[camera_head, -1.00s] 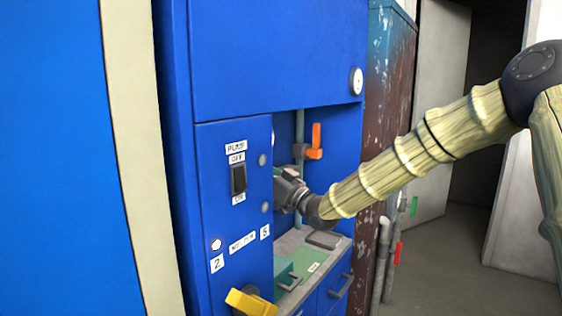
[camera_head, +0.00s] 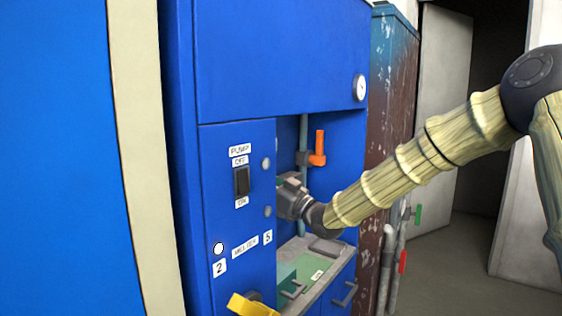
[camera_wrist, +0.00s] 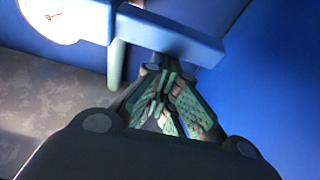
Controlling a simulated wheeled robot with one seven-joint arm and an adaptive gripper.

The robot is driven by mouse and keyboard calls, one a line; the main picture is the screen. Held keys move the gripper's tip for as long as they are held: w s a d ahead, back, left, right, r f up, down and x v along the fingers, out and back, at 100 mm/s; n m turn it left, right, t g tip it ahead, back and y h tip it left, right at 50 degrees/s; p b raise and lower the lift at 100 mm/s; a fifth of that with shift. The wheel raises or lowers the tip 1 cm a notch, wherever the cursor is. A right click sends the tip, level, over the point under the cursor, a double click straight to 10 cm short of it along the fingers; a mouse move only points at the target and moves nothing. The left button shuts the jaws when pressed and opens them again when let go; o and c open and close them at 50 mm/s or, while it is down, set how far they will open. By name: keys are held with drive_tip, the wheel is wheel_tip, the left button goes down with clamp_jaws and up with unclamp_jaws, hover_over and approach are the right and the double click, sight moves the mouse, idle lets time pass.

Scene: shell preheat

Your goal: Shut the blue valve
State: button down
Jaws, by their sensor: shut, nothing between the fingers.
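A blue bar-shaped handle (camera_wrist: 170,32), which looks like the blue valve's lever, crosses the top of the wrist view. It meets a greenish upright pipe (camera_wrist: 115,62) at its left part, and its free end is at the right. My gripper (camera_wrist: 163,95) is shut and empty, with its fingertips just beside the lever's lower edge; I cannot tell whether they touch. In the head view my gripper (camera_head: 290,196) reaches into the cabinet's recess, its fingers hidden behind the front panel. The blue valve is hidden there too.
An orange valve handle (camera_head: 318,149) is on a pipe to the right in the recess. The switch panel (camera_head: 235,190) borders the recess on the left. A yellow handle (camera_head: 250,305) sticks out below. A gauge (camera_wrist: 50,15) is near the lever.

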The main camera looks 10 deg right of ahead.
wheel_tip(320, 180, up, 5)
drive_tip(key=p, duration=0.3)
drive_tip(key=f+b+v, duration=0.1)
drive_tip(key=v, duration=0.9)
drive_tip(key=shift+f, duration=0.1)
